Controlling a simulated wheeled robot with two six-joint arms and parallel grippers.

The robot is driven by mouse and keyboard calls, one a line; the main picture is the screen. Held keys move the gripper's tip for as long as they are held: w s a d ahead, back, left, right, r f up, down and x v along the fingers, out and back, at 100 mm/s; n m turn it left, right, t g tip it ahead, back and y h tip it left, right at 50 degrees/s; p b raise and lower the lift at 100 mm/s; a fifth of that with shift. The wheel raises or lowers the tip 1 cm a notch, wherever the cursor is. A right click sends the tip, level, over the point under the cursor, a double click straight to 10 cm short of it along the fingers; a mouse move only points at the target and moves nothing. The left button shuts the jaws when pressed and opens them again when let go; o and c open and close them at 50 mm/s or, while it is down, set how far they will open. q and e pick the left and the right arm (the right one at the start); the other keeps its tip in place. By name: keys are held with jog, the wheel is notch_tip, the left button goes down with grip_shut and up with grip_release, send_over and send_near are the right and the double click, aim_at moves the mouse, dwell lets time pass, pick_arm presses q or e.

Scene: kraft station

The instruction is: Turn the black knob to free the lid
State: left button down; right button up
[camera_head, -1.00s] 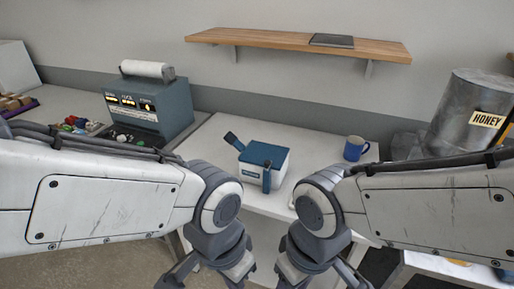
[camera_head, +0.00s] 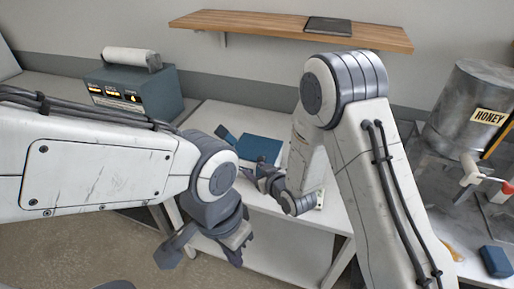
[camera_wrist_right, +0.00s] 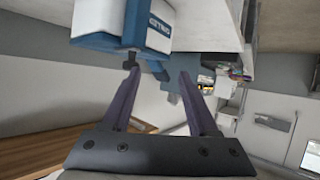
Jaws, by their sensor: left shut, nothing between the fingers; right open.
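The white box with a blue lid (camera_head: 260,149) stands on the white table in the head view, partly covered by my right gripper. In the right wrist view the box (camera_wrist_right: 98,18) appears rotated, its blue part bearing a white label. A small dark piece (camera_wrist_right: 129,63), possibly the black knob, shows beside the left fingertip; I cannot tell whether they touch. My right gripper (camera_head: 262,178) is open at the box's front; its fingers (camera_wrist_right: 159,73) look empty in the wrist view. My left gripper (camera_head: 205,252) is shut and empty, low in front of the table.
A blue-grey machine (camera_head: 150,92) with a white roll stands at the back left. A wooden shelf (camera_head: 285,29) is on the wall. A metal honey tank (camera_head: 474,100) with a tap stands at the right. A dark blue block (camera_head: 496,262) lies at the lower right.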

aim_at(262, 159)
jog(key=shift+w+d+f+m+t+y+p, duration=0.55)
jog(key=shift+d+t+y+p, duration=0.4)
jog(key=shift+d+t, duration=1.35)
jog(key=p+x, duration=0.3)
jog(key=x, duration=0.5)
jog(key=shift+a+r, duration=0.1)
jog(key=shift+a, duration=0.1)
jog(key=shift+w+a, duration=0.3)
jog(key=shift+w, duration=0.25)
grip_shut()
